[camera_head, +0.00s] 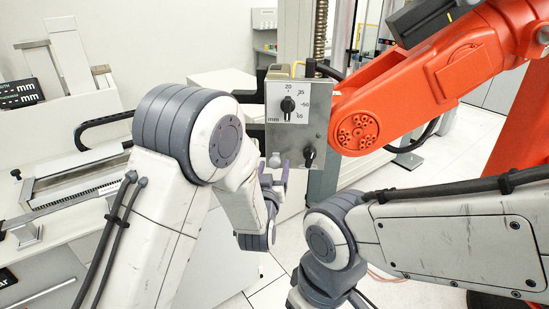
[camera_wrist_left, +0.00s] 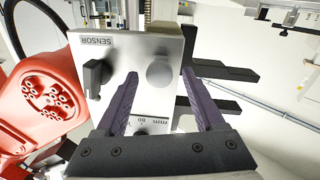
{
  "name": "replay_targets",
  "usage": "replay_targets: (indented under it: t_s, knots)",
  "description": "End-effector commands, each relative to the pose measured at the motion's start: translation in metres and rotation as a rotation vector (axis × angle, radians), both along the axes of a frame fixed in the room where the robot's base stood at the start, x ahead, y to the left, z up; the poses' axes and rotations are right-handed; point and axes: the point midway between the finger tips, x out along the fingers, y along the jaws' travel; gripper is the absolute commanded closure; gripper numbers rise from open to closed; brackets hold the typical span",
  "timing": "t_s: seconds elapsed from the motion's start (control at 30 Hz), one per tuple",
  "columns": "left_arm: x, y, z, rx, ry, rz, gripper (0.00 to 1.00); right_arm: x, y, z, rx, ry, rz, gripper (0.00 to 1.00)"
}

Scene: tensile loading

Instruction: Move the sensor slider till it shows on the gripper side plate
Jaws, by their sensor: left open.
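The grey metal side plate (camera_head: 318,112) hangs upright in the middle of the head view. It has a black dial (camera_head: 288,104) with a millimetre scale, a black lower knob (camera_head: 309,156) and a round grey knob (camera_head: 275,160). In the left wrist view the plate (camera_wrist_left: 125,55) appears upside down, with the word SENSOR by the black knob (camera_wrist_left: 96,76). The round grey knob (camera_wrist_left: 160,73) shows between the fingertips of my left gripper (camera_wrist_left: 161,80), which is open; contact cannot be told. A separate slider cannot be made out. My right gripper is out of view.
An orange robot arm (camera_head: 440,75) stands close to the plate's right side. A bench machine with a long ribbed bed (camera_head: 80,185) and a millimetre display (camera_head: 20,93) is at the left. My right forearm crosses the lower right. Floor shows below the plate.

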Motion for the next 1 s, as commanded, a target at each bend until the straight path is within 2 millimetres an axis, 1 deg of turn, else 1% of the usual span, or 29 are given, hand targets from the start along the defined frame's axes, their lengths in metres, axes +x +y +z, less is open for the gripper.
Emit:
replay_targets:
  t_s: [0.03, 0.2, 0.47, 0.5, 0.57, 0.6, 0.67, 0.7, 1.0]
  knots:
    - [0.007, -0.001, 0.002, 0.0, 0.001, 0.0, 0.3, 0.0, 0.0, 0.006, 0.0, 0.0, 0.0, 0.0]
    - [0.019, -0.003, 0.0, 0.001, 0.001, -0.002, 0.3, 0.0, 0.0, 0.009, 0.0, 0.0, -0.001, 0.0]
    - [0.02, -0.003, 0.0, 0.001, 0.001, -0.002, 0.3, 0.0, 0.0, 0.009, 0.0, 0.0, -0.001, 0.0]
    - [0.02, -0.003, 0.0, 0.001, 0.001, -0.002, 0.33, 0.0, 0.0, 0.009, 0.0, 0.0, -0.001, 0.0]
    - [0.02, -0.003, 0.0, 0.001, 0.001, -0.002, 0.56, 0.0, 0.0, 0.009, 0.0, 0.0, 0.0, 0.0]
    - [0.02, -0.003, 0.0, 0.001, 0.001, -0.002, 0.72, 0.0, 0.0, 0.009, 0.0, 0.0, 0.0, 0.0]
    - [0.02, -0.004, 0.0, 0.001, 0.001, -0.002, 0.95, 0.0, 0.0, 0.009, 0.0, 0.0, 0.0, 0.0]
    - [0.02, -0.004, 0.0, 0.001, 0.001, -0.002, 1.0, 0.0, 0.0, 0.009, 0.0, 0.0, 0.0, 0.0]
    - [0.02, -0.004, 0.0, 0.001, 0.0, -0.003, 1.0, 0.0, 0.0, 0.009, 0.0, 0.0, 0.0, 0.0]
